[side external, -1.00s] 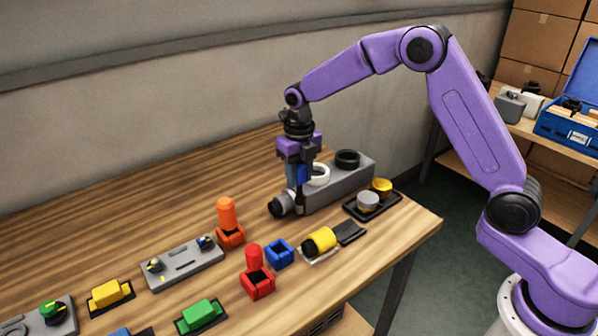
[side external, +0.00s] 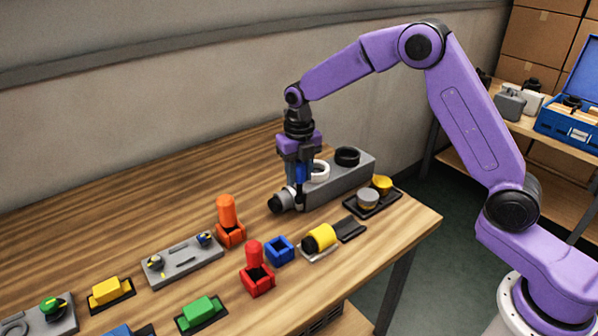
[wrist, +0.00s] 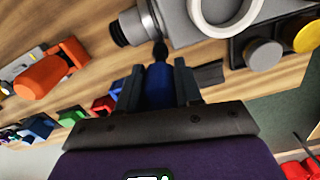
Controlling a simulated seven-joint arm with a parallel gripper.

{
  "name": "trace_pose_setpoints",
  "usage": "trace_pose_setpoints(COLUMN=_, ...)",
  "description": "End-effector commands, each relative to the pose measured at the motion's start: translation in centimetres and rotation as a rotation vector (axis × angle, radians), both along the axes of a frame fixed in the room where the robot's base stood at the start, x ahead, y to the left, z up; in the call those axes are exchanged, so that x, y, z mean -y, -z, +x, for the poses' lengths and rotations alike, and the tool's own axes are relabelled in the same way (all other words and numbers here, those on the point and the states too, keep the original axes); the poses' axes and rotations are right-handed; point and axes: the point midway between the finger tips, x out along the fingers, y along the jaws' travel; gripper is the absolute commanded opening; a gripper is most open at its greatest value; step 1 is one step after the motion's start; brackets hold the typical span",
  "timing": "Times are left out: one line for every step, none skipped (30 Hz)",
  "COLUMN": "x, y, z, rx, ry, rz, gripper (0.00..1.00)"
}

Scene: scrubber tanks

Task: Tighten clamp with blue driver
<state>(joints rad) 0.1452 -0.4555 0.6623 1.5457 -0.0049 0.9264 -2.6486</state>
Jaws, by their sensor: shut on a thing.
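My gripper (side external: 301,176) is shut on the blue driver (side external: 302,172), which points down. The driver also shows between the fingers in the wrist view (wrist: 158,86). Its dark tip reaches the side of the grey tank's hose end, by the pale clamp band (wrist: 150,18); whether it touches the clamp screw I cannot tell. The grey tank (side external: 345,184) lies on the table with a white ring (side external: 320,171) and a black ring (side external: 347,158) on top. A black hose end (side external: 276,204) sticks out at its left. The empty blue holder (side external: 280,250) stands in front.
An orange driver (side external: 226,210) and a red driver (side external: 254,253) stand in their holders. A yellow-and-black part (side external: 319,238) and a black tray (side external: 372,203) with grey and yellow caps lie near the tank. The table's back left is clear.

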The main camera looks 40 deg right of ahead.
Motion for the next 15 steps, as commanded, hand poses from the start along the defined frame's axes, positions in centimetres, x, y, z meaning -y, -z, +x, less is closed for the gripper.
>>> trace_pose_setpoints(x=0.00, y=-0.03, z=0.00, rx=0.001, ry=0.055, rz=0.000, gripper=0.00)
trace_pose_setpoints(x=0.03, y=-0.02, z=0.00, rx=0.001, ry=0.091, rz=0.000, gripper=0.00)
trace_pose_setpoints(x=0.07, y=-0.02, z=0.01, rx=0.000, ry=0.140, rz=0.000, gripper=0.00)
trace_pose_setpoints(x=0.07, y=-0.02, z=0.00, rx=0.000, ry=0.175, rz=0.000, gripper=0.00)
trace_pose_setpoints(x=0.07, y=-0.02, z=-0.01, rx=0.000, ry=0.209, rz=0.000, gripper=0.00)
trace_pose_setpoints(x=0.06, y=-0.01, z=-0.02, rx=0.000, ry=0.256, rz=0.000, gripper=0.00)
trace_pose_setpoints(x=0.06, y=-0.01, z=-0.03, rx=0.000, ry=0.292, rz=0.000, gripper=0.00)
trace_pose_setpoints(x=0.08, y=-0.01, z=-0.03, rx=0.000, ry=0.327, rz=0.000, gripper=0.00)
trace_pose_setpoints(x=0.11, y=-0.01, z=-0.03, rx=0.000, ry=0.374, rz=0.000, gripper=0.00)
trace_pose_setpoints(x=0.12, y=-0.02, z=-0.03, rx=0.000, ry=0.409, rz=0.000, gripper=0.00)
trace_pose_setpoints(x=0.12, y=-0.02, z=-0.03, rx=0.000, ry=0.444, rz=0.000, gripper=0.00)
trace_pose_setpoints(x=0.12, y=-0.02, z=-0.04, rx=0.000, ry=0.492, rz=0.000, gripper=0.00)
trace_pose_setpoints(x=0.12, y=-0.02, z=-0.04, rx=0.000, ry=0.527, rz=0.000, gripper=0.00)
trace_pose_setpoints(x=0.14, y=-0.02, z=-0.04, rx=0.001, ry=0.561, rz=0.000, gripper=0.00)
trace_pose_setpoints(x=0.13, y=-0.03, z=-0.04, rx=0.001, ry=0.606, rz=0.000, gripper=0.00)
